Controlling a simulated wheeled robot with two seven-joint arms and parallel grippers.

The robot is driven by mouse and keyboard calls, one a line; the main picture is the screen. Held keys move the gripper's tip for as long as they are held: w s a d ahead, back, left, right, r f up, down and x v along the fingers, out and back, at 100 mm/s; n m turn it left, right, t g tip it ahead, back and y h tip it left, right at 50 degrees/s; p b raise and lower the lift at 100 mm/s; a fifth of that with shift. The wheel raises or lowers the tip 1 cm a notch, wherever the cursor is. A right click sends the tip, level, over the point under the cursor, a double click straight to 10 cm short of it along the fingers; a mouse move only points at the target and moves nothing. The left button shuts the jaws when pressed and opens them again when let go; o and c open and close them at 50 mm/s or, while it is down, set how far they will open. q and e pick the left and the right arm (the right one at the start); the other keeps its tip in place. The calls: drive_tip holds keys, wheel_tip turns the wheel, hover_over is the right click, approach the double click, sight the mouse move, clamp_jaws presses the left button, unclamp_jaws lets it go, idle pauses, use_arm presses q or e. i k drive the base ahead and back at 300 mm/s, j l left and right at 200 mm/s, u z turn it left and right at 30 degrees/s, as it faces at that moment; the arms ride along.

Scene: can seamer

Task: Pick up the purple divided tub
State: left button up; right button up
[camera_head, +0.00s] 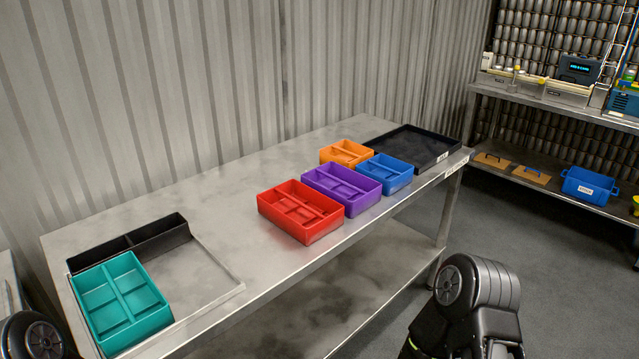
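The purple divided tub (342,187) sits upright on the metal table, between the red divided tub (300,211) in front-left of it and the blue tub (385,174) to its right. It looks very close to both; I cannot tell whether they touch. Part of its near-left side is hidden behind the red tub. A dark part of my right arm shows at the bottom right, and a part of my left arm shows at the bottom left corner. Neither gripper's fingers are in view, and both arms are away from the purple tub.
An orange tub (346,153) stands behind the purple one, beside a black tray (413,147) at the table's far right. A teal tub (121,301) and a black bin (131,243) are at the left on a shallow tray (205,283). The table (232,230) is bare mid-left.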

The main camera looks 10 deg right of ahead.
sight(357, 193)
drive_tip(key=i+l+u, duration=0.1)
drive_tip(key=l, duration=0.45)
drive_tip(key=i+l+u, duration=0.1)
drive_tip(key=l, duration=0.5)
drive_tip(key=i+l, duration=0.2)
drive_tip(key=l, duration=0.35)
drive_tip(key=i+l+u, duration=0.15)
drive_tip(key=l, duration=0.45)
drive_tip(key=l+u, duration=0.1)
drive_tip(key=l, duration=0.45)
drive_tip(key=i+l, duration=0.1)
drive_tip(key=l, duration=0.45)
drive_tip(key=i+l, duration=0.1)
drive_tip(key=l, duration=1.05)
drive_tip(key=i, duration=0.05)
